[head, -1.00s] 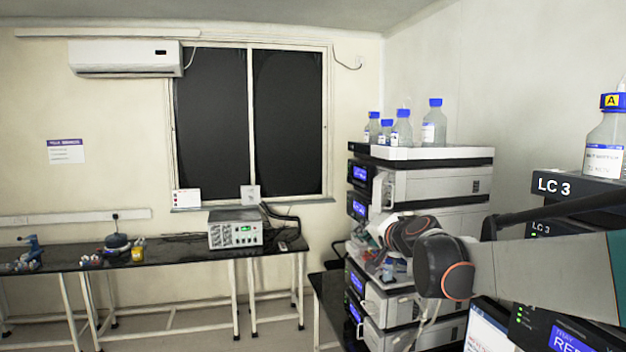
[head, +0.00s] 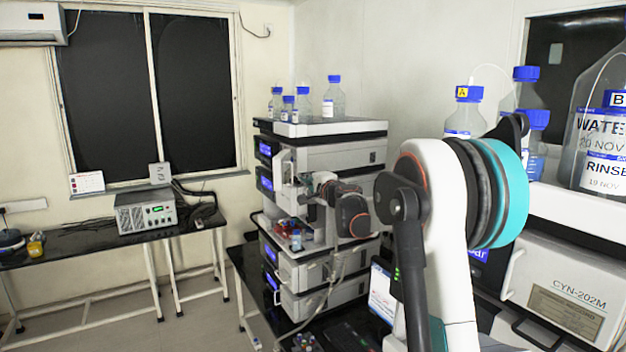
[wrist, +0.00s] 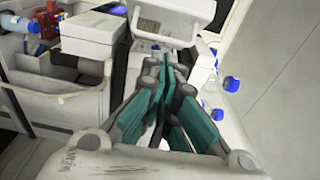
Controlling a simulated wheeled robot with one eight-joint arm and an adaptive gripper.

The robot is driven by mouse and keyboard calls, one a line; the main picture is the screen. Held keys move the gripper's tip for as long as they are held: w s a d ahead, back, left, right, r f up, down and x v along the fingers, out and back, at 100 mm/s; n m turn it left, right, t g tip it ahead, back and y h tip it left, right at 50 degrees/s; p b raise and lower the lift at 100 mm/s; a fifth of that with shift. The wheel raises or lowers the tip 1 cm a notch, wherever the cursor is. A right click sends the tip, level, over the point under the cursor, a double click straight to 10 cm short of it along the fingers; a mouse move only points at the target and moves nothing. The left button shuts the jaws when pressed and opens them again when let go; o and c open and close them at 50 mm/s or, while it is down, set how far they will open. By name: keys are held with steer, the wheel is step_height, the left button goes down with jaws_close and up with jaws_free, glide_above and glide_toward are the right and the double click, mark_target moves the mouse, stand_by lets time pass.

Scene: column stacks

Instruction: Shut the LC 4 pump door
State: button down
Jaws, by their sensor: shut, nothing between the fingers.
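The far instrument stack (head: 335,160) has bottles on top; I take it for LC 4, though its name is not legible. A pale panel (head: 283,165) stands out at the left front of its upper modules and looks like an open door; I cannot tell if it is the pump door. My gripper (head: 322,184) is in front of the stack, just right of that panel, partly hidden by my wrist. In the wrist view my gripper (wrist: 164,78) is shut and empty, its teal fingers together. A pale panel (wrist: 165,20) lies beyond the fingertips; contact cannot be told.
Blue-capped bottles (head: 334,97) stand on the stack's top tray. An open bay (head: 292,236) below holds small bottles. A nearer instrument (head: 570,285) fills the right, with large bottles on it. A bench (head: 90,235) with a grey box (head: 146,212) is at left.

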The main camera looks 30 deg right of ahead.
mark_target(282, 162)
steer(key=w, duration=0.3)
steer(key=shift+w+p, duration=0.3)
steer(key=shift+w, duration=0.05)
steer(key=shift+w+a+m+h+b, duration=0.3)
steer(key=shift+a+m+h, duration=0.2)
steer(key=shift+a+h, duration=0.25)
